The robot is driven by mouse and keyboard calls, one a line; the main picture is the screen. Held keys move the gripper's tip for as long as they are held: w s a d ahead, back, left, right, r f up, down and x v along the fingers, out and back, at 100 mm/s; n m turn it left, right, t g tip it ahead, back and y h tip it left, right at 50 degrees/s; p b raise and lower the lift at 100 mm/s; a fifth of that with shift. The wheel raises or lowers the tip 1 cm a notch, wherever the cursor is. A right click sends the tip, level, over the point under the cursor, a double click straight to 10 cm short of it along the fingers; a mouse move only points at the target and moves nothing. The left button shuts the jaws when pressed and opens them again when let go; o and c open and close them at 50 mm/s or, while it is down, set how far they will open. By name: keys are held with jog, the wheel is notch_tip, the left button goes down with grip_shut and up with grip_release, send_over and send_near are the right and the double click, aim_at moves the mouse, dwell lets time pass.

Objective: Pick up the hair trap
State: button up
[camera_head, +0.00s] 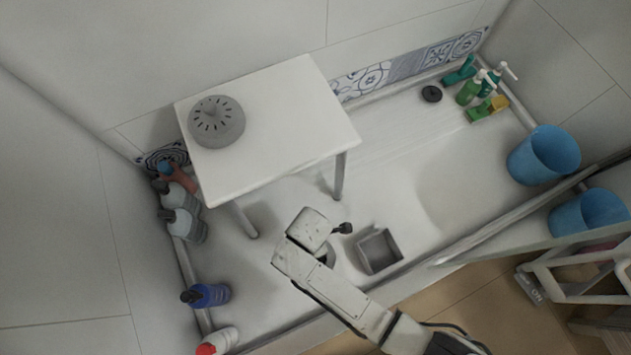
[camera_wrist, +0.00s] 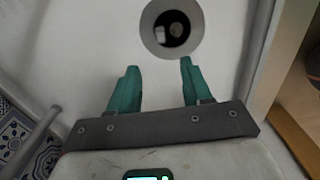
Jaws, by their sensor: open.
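My gripper (camera_wrist: 158,68) is open and empty, with two teal fingers apart, pointing toward a round drain opening (camera_wrist: 149,38) in the white shower floor. In the head view the arm's white end covers most of the drain and hides my fingers. A grey slotted dome (camera_head: 217,122), which looks like a drain cover, sits on the white stool (camera_head: 290,120).
A grey square open box (camera_head: 380,251) stands on the floor just right of my arm's end. Stool legs (camera_head: 340,176) stand behind it. Bottles (camera_head: 185,222) line the left wall. Blue buckets (camera_head: 545,155) stand at the right, by the shower's raised edge (camera_head: 500,235).

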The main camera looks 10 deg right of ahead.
notch_tip(320, 180, down, 6)
jog(key=b, duration=0.3)
jog(key=shift+w, duration=0.15)
notch_tip(320, 180, down, 5)
jog(key=b, duration=0.4)
jog(key=shift+d, duration=0.15)
jog(key=shift+c, duration=0.5)
grip_shut()
